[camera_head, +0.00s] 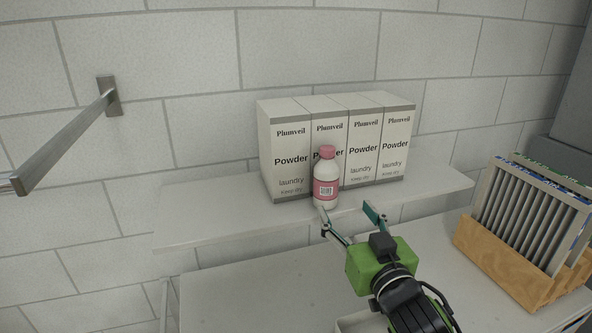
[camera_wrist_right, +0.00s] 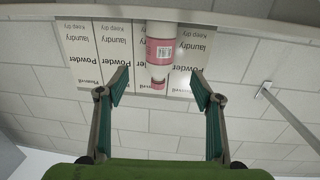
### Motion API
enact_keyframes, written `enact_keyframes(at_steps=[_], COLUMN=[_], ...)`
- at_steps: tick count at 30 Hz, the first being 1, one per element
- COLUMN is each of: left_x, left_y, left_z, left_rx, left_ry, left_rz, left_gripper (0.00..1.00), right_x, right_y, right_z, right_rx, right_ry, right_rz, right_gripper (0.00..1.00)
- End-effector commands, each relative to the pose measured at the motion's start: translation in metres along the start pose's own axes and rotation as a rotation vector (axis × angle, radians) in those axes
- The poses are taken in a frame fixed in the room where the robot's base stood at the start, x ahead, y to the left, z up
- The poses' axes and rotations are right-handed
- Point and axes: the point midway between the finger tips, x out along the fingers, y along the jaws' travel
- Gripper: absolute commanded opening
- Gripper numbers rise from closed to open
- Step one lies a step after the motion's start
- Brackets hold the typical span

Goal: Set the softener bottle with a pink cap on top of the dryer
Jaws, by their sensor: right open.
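The softener bottle (camera_head: 326,191), white with a pink label and pink cap, stands upright on the wall shelf in front of the powder boxes. My right gripper (camera_head: 347,211) is open and empty at the shelf's front edge, just in front and to the right of the bottle in the head view. In the right wrist view, which is upside down, the bottle (camera_wrist_right: 161,50) shows beyond the gap between the open fingertips (camera_wrist_right: 159,84). A broad white top (camera_head: 250,287) below the shelf may be the dryer; I cannot tell. My left gripper is not in view.
Several white powder boxes (camera_head: 289,160) stand in a row behind the bottle on the white shelf (camera_head: 215,215). A wooden holder (camera_head: 500,267) with upright framed panels stands on the right. A metal rail (camera_head: 65,140) juts from the wall at left. The white top is mostly clear.

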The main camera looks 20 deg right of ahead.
Motion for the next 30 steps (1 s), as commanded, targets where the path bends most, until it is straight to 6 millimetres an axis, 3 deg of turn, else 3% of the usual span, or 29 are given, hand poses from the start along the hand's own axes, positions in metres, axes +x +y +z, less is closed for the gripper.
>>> enact_keyframes(at_steps=[4, 14, 23, 30], left_x=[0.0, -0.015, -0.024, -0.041], left_y=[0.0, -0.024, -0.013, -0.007], left_z=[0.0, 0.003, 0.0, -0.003], left_rx=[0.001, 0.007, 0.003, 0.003], left_ry=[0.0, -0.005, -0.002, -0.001], left_rz=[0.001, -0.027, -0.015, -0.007], left_gripper=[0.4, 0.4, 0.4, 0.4], right_x=[0.007, 0.069, 0.091, 0.123], right_y=[0.002, 0.002, 0.004, 0.009], right_z=[-0.002, -0.004, -0.003, 0.0], right_rx=[0.001, 0.001, 0.0, 0.001], right_ry=[0.005, 0.004, 0.002, 0.003], right_rz=[0.004, 0.004, 0.004, 0.004], right_gripper=[0.6, 0.6, 0.6, 0.6])
